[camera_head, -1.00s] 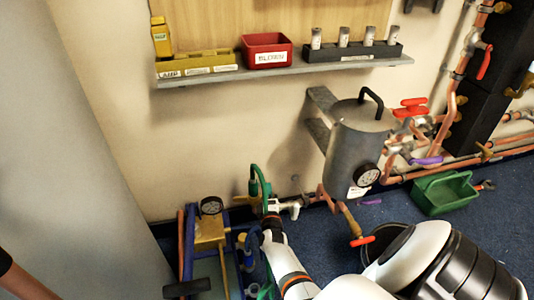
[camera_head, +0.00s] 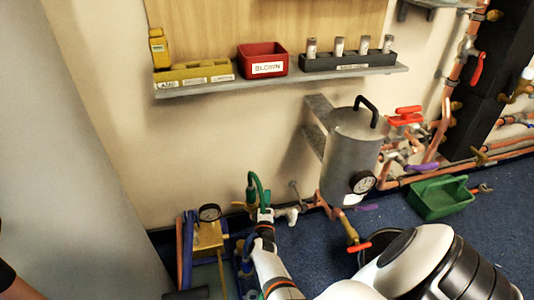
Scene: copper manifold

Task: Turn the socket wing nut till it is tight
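My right gripper (camera_head: 264,218) is at the wall end of my white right arm, low by the wall. It is at the end of a green hose (camera_head: 254,187), where a small metal fitting (camera_head: 289,213) joins the copper pipework. The socket wing nut cannot be made out apart from the gripper and hose end. The fingers are too small and covered to tell whether they are open or shut. My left gripper is not in view.
A grey tank (camera_head: 350,160) with a gauge stands right of the fitting, with a red-handled valve (camera_head: 358,247) below. A blue and yellow pump unit (camera_head: 208,240) stands at the left. A shelf (camera_head: 290,83) holds bins above. A green crate (camera_head: 441,197) is on the floor.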

